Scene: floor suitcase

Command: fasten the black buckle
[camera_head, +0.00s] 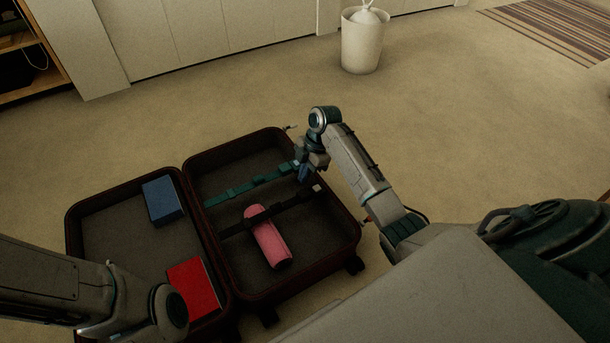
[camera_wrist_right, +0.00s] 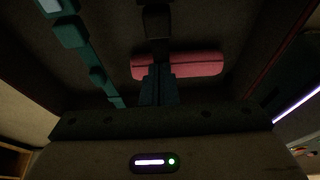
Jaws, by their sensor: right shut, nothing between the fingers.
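The black strap (camera_head: 290,203) with its dark buckle parts runs across the right half of the open suitcase and over a pink rolled item (camera_head: 268,240). A dark block on the strap (camera_wrist_right: 157,22) shows at the top of the right wrist view. Whether the buckle halves are joined is too dark to tell. My right gripper (camera_head: 303,174) is shut and empty, above the suitcase between the teal strap and the black strap's right end. Its fingers (camera_wrist_right: 159,82) in the wrist view appear in front of the pink roll (camera_wrist_right: 200,65). My left arm enters at lower left; its gripper is not visible.
The teal strap (camera_head: 235,192) lies parallel, farther back. The suitcase's left half holds a blue box (camera_head: 163,200) and a red box (camera_head: 193,287). The suitcase rim (camera_head: 350,215) stands close to my right arm. A white bin (camera_head: 362,45) is far back on open carpet.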

